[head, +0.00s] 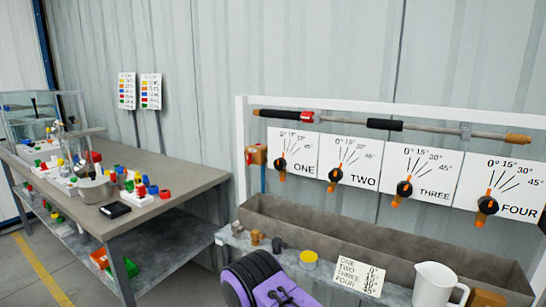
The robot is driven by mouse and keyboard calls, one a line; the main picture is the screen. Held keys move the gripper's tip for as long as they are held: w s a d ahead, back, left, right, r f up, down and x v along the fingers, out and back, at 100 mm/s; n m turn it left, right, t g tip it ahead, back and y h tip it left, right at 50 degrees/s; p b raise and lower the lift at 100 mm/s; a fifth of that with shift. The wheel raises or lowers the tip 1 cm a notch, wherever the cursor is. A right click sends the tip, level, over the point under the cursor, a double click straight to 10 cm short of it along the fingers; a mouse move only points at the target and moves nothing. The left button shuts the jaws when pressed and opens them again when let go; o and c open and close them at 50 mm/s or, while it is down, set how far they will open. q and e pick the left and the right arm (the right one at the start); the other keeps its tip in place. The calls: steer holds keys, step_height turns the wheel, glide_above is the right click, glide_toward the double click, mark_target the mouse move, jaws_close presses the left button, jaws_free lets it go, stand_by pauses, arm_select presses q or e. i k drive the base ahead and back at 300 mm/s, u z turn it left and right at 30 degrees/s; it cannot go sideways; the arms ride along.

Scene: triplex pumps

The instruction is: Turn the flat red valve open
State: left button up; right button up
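A small red fitting (307,117) sits on the horizontal pipe along the top of the white frame, at the right end of a black sleeve. Another small red piece (249,157) is on the left side of an orange-brown block (260,154) at the frame's left post. I cannot tell which of these is the flat red valve, or whether it is open.
Dial panels ONE (293,146) to FOUR (512,190) have black knobs with orange pointers. Below lies a grey trough (350,238). A ledge holds a white jug (434,287), a sign (357,275) and a yellow-topped pot (309,257). A cluttered table (190,186) stands left.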

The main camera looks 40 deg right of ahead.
mark_target(250, 158)
steer(key=z, duration=0.95)
steer(key=i, duration=0.85)
steer(key=z, duration=0.9)
